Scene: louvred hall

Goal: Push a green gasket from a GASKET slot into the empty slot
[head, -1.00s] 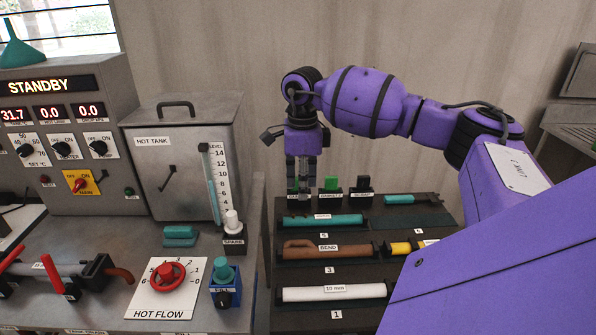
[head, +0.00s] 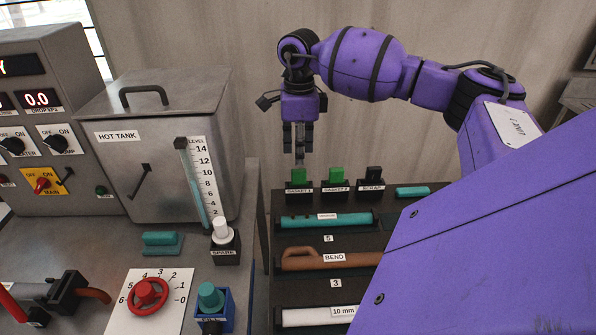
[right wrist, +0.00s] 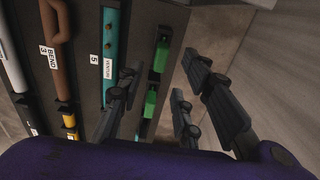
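Two green gaskets stand upright in black holders at the back of the dark rack: one in the GASKET 1 slot (head: 299,175) and one in the GASKET 2 slot (head: 336,174). Both also show in the right wrist view, one upper (right wrist: 161,56) and one lower (right wrist: 151,102). My right gripper (head: 299,158) points down just above the GASKET 1 gasket. Its fingers are spread apart, with nothing held between them in the right wrist view (right wrist: 165,95). My left gripper is not in view.
A teal tube (head: 350,219) and a brown BEND pipe (head: 300,262) lie in front. The hot tank (head: 160,150) stands left. My right arm hides the rack's right side.

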